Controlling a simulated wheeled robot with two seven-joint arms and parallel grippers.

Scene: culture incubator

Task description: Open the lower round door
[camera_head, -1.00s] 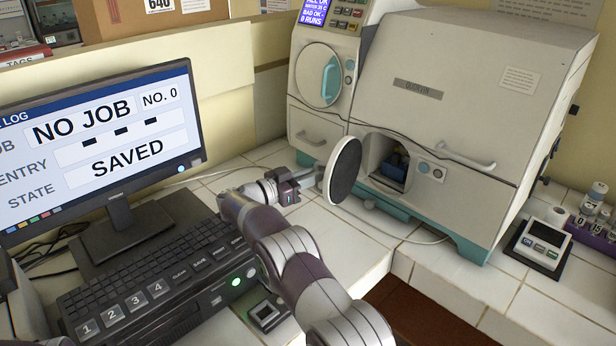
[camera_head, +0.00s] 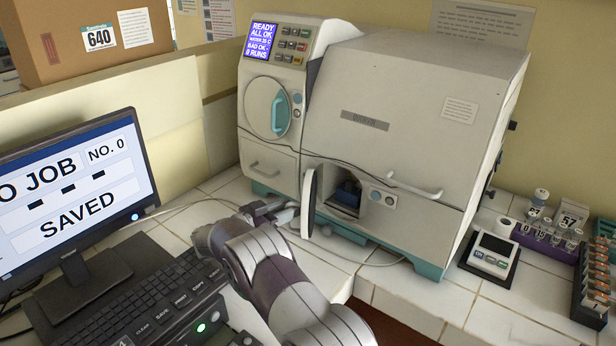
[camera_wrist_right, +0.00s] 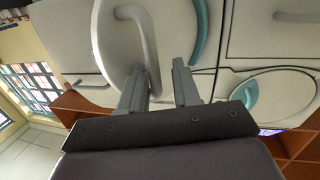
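The lower round door (camera_head: 309,203) stands swung out from the front of the machine, seen nearly edge-on in the head view. Its square opening (camera_head: 345,196) is uncovered, with a dark blue thing inside. In the right wrist view the door's pale outer face (camera_wrist_right: 172,38) fills the upper middle, with a curved grey handle (camera_wrist_right: 146,38). My right gripper (camera_head: 287,212) is at the outer side of the door. In the wrist view its fingers (camera_wrist_right: 160,82) are apart, near the handle's lower end. Contact cannot be told. My left gripper is out of view.
The upper round door (camera_head: 268,106) with a teal handle is shut. A monitor (camera_head: 75,190) and keyboard (camera_head: 165,300) stand at left. A small device (camera_head: 492,254) and a vial rack (camera_head: 548,238) are at right. Tiled counter is bare before the machine.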

